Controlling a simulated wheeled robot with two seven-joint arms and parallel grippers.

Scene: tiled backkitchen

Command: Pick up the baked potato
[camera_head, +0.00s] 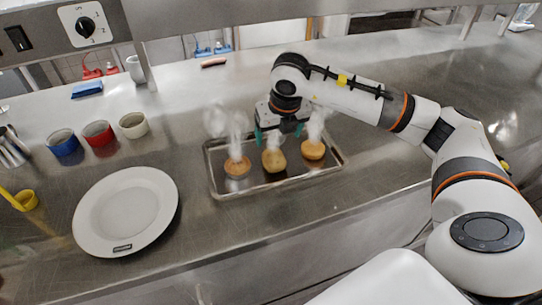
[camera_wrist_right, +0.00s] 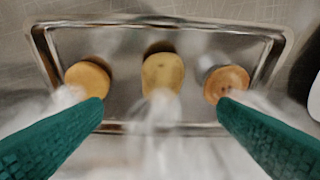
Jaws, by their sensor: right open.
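The baked potato appears to be the oblong yellowish-brown item (camera_head: 274,161) in the middle of a metal tray (camera_head: 216,185), between two rounder baked items. In the right wrist view the potato (camera_wrist_right: 162,74) lies ahead, centred between the fingers. My right gripper (camera_head: 278,134) has green fingers, is open and empty, and hangs over the tray's far side by the potato. In the right wrist view the open fingers (camera_wrist_right: 160,105) are spread wide, their tips near the outer items. Steam blurs part of the view. My left gripper is not in view.
One round baked item (camera_head: 237,167) lies left of the potato and another (camera_head: 313,150) right of it, both close. A white plate (camera_head: 126,210) and several cups, including a red one (camera_head: 98,134), stand at left.

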